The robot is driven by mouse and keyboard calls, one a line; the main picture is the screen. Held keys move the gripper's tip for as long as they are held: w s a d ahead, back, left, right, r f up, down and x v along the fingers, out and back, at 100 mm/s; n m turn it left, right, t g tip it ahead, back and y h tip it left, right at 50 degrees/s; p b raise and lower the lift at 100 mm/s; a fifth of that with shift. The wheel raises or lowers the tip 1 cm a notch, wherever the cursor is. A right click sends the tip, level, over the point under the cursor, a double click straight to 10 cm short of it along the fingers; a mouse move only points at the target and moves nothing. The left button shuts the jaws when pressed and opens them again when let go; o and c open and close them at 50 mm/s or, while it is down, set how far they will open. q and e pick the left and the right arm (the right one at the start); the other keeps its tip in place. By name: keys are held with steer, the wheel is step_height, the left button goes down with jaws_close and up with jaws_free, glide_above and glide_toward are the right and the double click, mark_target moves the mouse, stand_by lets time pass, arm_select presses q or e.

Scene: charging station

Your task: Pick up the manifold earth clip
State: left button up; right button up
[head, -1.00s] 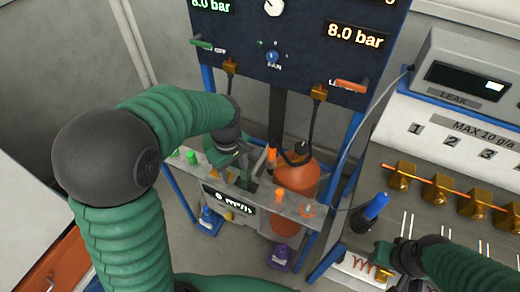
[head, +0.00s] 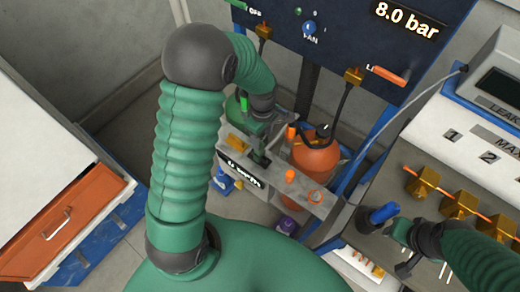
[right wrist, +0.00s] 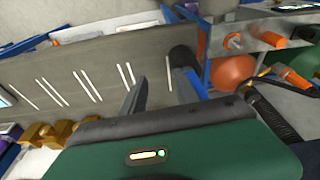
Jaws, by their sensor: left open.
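A blue-and-black handle-like piece (head: 383,213) stands at the left edge of the grey manifold bench; I cannot tell for sure that it is the manifold earth clip. My right gripper (head: 398,234) is right beside it. In the right wrist view, the fingers of my right gripper (right wrist: 160,95) are apart with nothing visible held, and a dark cylinder (right wrist: 183,62) is at the far fingertip; contact is unclear. My left gripper (head: 262,150) is open at the small grey shelf, its fingers partly hidden.
The shelf (head: 318,207) carries orange pieces (head: 290,175), with an orange bottle (head: 314,155) behind. Brass fittings (head: 421,182) line the bench. A panel (head: 335,40) stands at the back.

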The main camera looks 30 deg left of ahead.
mark_target(259, 152)
arm_select(q)
steer(key=f, duration=0.1)
steer(key=s+f, duration=0.1)
steer(key=f, duration=0.2)
steer(key=shift+s, duration=0.25)
steer(key=shift+w+a+f, duration=0.25)
steer(key=shift+f, duration=0.1)
steer(key=shift+d+r, duration=0.1)
jaws_close()
